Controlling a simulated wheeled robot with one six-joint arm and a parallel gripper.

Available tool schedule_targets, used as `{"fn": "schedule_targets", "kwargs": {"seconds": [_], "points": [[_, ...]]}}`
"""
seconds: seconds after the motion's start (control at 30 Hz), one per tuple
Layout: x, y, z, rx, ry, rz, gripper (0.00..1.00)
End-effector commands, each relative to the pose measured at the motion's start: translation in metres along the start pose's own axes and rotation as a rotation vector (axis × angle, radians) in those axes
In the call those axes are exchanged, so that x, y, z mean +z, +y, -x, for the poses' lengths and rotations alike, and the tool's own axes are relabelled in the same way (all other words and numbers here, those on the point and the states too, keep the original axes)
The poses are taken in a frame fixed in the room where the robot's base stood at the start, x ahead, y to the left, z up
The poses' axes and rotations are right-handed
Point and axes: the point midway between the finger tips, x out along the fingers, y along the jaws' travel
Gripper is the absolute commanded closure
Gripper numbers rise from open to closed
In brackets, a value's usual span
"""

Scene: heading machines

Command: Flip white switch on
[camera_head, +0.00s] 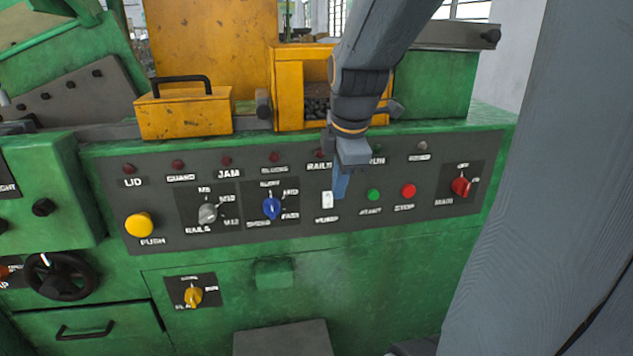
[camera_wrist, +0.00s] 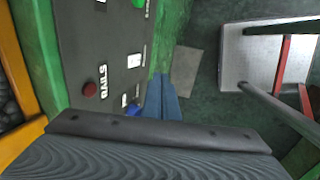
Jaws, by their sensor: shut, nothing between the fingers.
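The white switch (camera_head: 327,200) is a small upright white rocker on the dark grey panel, between the blue knob and the green button. A small white piece, which looks like the same switch (camera_wrist: 134,61), shows on the panel in the wrist view. My gripper (camera_head: 340,190) is shut and empty, with its blue fingers pointing down just right of the switch in the head view. The fingers (camera_wrist: 161,82) also show in the wrist view, below and right of the white piece. I cannot tell whether they touch the panel. The switch's on or off position is too small to read.
The blue knob (camera_head: 271,207) is left of the switch. The green button (camera_head: 374,195), red button (camera_head: 408,191) and red main knob (camera_head: 461,187) are to the right. A row of lamps runs above. A yellow box (camera_head: 184,111) with a handle stands above the panel.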

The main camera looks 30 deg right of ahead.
Motion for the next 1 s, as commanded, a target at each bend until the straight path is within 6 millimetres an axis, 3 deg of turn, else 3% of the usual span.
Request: {"fn": "schedule_targets", "kwargs": {"seconds": [0.43,0.7,1.0], "points": [[-0.001,-0.001,-0.079,-0.005,0.001,0.001,1.0],[-0.001,0.028,-0.089,-0.001,0.0,0.0,1.0],[-0.001,0.036,-0.093,0.0,0.0,0.0,1.0]]}}
